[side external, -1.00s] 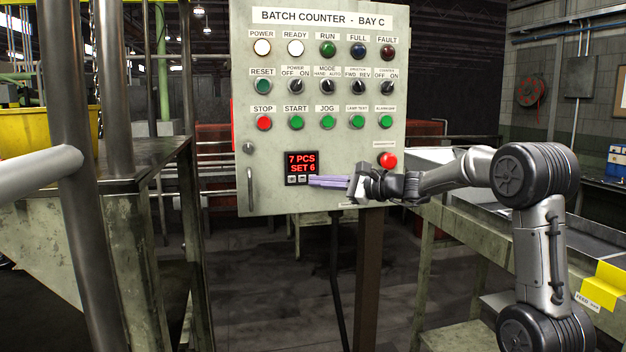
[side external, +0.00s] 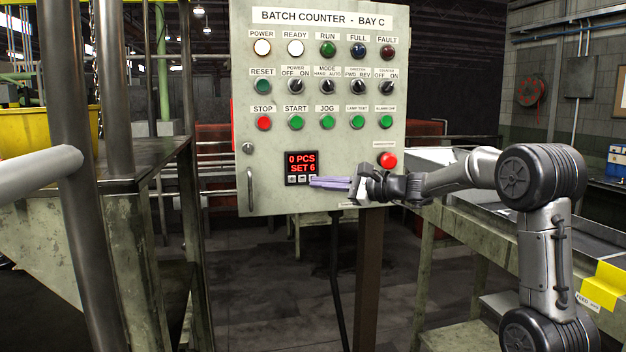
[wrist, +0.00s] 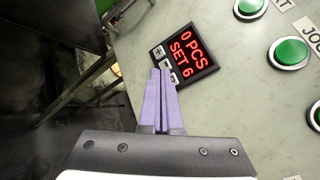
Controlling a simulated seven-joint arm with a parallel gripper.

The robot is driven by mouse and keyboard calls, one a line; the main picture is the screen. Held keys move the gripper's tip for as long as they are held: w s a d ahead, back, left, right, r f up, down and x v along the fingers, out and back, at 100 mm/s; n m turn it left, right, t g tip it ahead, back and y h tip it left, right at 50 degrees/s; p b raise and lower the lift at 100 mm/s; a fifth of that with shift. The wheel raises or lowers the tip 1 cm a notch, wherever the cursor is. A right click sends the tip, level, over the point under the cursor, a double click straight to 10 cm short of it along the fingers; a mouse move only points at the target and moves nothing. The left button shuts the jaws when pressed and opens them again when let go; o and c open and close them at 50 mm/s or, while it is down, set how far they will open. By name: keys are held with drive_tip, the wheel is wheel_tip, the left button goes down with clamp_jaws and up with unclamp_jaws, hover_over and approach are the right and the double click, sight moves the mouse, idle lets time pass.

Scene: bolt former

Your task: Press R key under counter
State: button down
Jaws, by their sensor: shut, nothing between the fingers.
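The counter (side external: 301,162) is a small black unit low on the grey panel, with a red display reading "0 PCS, SET 6". In the wrist view the counter (wrist: 186,50) has a row of small keys along its lower edge; the rightmost key, nearest my fingers, is partly hidden and its letter is too small to read. My gripper (side external: 312,182) reaches in from the right with its purple fingers together and empty. In the wrist view the gripper's fingertips (wrist: 161,72) are at that end of the key row; I cannot tell whether they touch the key.
The panel (side external: 270,200) carries lamps, switches and green buttons above the counter. A red mushroom button (side external: 387,160) sits right of it, above my wrist. A handle (side external: 251,188) is at the panel's lower left.

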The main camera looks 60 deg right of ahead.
drive_tip(key=shift+s, duration=0.1)
drive_tip(key=shift+s+a, duration=2.05)
drive_tip(key=shift+a, duration=0.05)
